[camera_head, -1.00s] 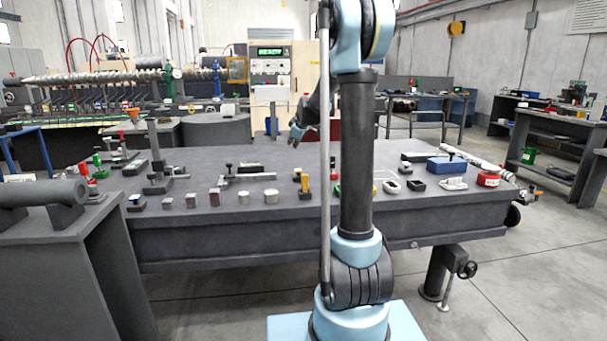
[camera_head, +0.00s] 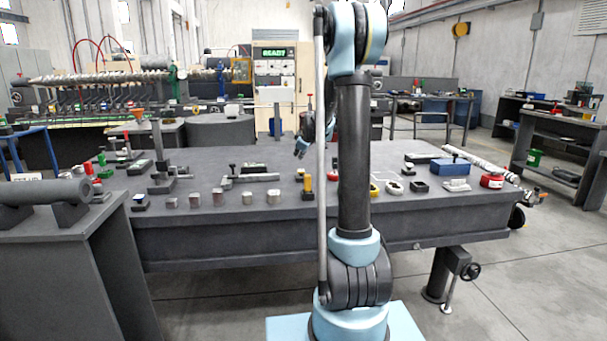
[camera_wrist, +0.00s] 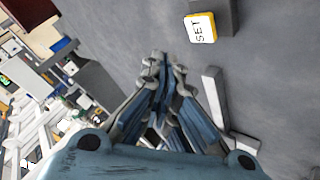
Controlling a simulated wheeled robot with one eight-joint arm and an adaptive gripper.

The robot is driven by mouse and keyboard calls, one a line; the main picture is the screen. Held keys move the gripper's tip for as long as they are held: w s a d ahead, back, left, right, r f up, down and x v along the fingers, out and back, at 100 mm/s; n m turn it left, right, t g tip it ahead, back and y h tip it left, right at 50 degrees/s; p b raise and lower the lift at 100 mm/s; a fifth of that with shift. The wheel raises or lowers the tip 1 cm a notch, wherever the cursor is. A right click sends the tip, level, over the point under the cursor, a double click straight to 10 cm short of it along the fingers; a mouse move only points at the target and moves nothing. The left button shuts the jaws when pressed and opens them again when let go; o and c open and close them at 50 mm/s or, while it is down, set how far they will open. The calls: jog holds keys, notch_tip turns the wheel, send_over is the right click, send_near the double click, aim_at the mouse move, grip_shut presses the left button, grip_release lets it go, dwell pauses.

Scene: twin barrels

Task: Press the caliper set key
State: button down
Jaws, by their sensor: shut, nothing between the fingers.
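In the wrist view a white key marked SET (camera_wrist: 201,28), with a yellow-orange edge, sits at the top, right of centre, against a dark grey block (camera_wrist: 226,15). My gripper (camera_wrist: 163,62) has its blue-grey fingers together, with nothing between them. Its tips appear below and left of the key in that view, apart from it. In the head view my gripper (camera_head: 300,150) hangs over the far part of the table, partly hidden by my own arm. I cannot make out the SET key in the head view.
The dark grey table (camera_head: 200,240) bears several small blocks and gauges along its front, with a blue box (camera_head: 450,167) and a red round tin (camera_head: 492,181) at right. A pale grey bar (camera_wrist: 214,103) lies right of my fingers in the wrist view.

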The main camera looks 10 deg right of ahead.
aim_at(299, 171)
jog(key=shift+f, duration=1.85)
jog(key=shift+f, duration=0.85)
dwell(1.0)
jog(key=shift+r, duration=1)
jog(key=shift+r, duration=2.5)
jog(key=shift+s, duration=0.1)
